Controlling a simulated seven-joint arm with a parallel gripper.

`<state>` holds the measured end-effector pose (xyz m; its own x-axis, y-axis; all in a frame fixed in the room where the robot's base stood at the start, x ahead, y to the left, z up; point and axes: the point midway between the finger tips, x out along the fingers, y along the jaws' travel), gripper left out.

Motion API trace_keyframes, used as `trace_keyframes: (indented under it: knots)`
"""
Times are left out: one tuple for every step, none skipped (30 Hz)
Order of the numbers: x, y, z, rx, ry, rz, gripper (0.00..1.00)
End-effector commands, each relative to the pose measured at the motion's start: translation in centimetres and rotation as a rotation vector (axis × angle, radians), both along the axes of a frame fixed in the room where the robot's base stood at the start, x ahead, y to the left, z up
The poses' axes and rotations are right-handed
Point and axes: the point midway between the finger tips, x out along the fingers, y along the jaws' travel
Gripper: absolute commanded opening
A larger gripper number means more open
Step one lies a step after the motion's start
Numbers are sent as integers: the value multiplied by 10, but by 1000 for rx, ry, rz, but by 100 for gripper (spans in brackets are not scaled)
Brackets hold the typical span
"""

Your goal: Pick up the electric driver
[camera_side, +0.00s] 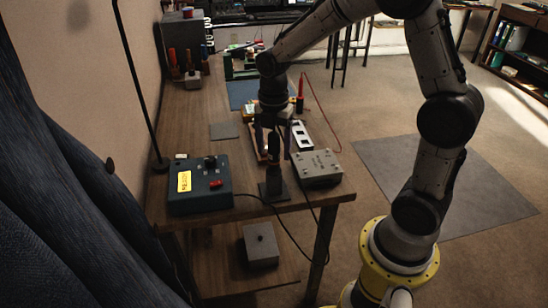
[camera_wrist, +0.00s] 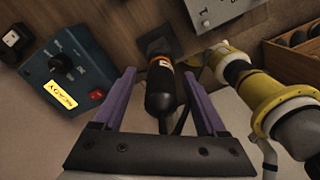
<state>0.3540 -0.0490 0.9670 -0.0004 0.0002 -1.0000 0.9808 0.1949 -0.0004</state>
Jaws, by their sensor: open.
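The electric driver (camera_wrist: 161,92) is a black rounded tool with a white and orange band. In the wrist view it lies between the two purple fingers of my gripper (camera_wrist: 160,75), with gaps on both sides. My gripper is open, and I see no finger touching the driver. In the side view the driver (camera_side: 273,148) stands upright in a black stand (camera_side: 272,188) near the front edge of the bench, and my gripper (camera_side: 272,128) is above and around its upper part. The fingers partly hide it there.
A blue box with a knob and red switch (camera_side: 200,190) stands left of the driver. A grey metal box (camera_side: 317,168) is close on its right. A cable runs from the blue box past the stand. Behind are a white strip (camera_side: 301,136) and a blue mat (camera_side: 243,95).

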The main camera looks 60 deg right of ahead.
Motion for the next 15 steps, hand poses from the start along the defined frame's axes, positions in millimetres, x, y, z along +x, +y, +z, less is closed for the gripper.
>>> trace_keyframes:
  knots:
    - [-2,-1,-9,1,5,-1,74]
    - [-2,-1,-13,0,4,-1,74]
    - [-2,-1,-19,1,4,0,74]
    - [-1,-1,-23,0,3,0,74]
    - [-1,-1,-26,0,4,0,74]
    - [-1,-1,-29,0,3,0,74]
    - [-1,-1,-31,1,2,0,74]
    - [-1,-1,-32,0,1,0,74]
    - [-1,-1,-33,0,0,0,74]
    - [-1,-1,-34,0,0,0,74]
    - [-1,-1,-34,0,0,0,74]
    - [-1,-1,-34,0,-1,0,74]
    - [-1,-1,-34,0,-1,0,74]
    - [-1,-1,-34,0,0,0,74]
    - [-1,-1,-34,0,0,0,74]
